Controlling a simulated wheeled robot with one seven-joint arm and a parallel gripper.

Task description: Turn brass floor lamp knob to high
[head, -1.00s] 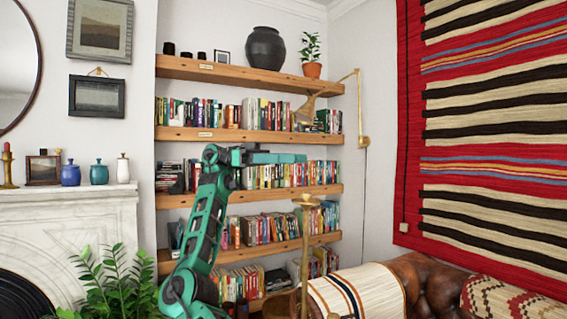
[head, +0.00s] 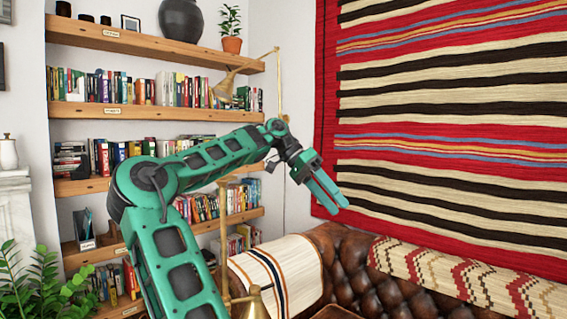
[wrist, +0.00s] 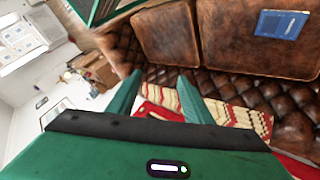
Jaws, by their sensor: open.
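The brass floor lamp's upright pole (head: 223,250) stands in front of the shelves in the head view, partly hidden by my arm. A brass cone-shaped part (head: 255,303) shows low beside it, cut by the bottom edge. I cannot make out the knob or its setting. My gripper (head: 328,193) is open and empty, up and to the right of the pole, tilted down over the sofa. In the wrist view its two teal fingers (wrist: 158,95) stand apart with nothing between them. The lamp is not recognisable in the wrist view.
A brown leather sofa (head: 352,278) with a striped throw (head: 285,275) is at the lower right. A brass wall lamp (head: 226,88) juts out by the bookshelves (head: 150,112). A plant (head: 38,285) stands lower left. A blue book-like object (wrist: 281,24) lies on the sofa.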

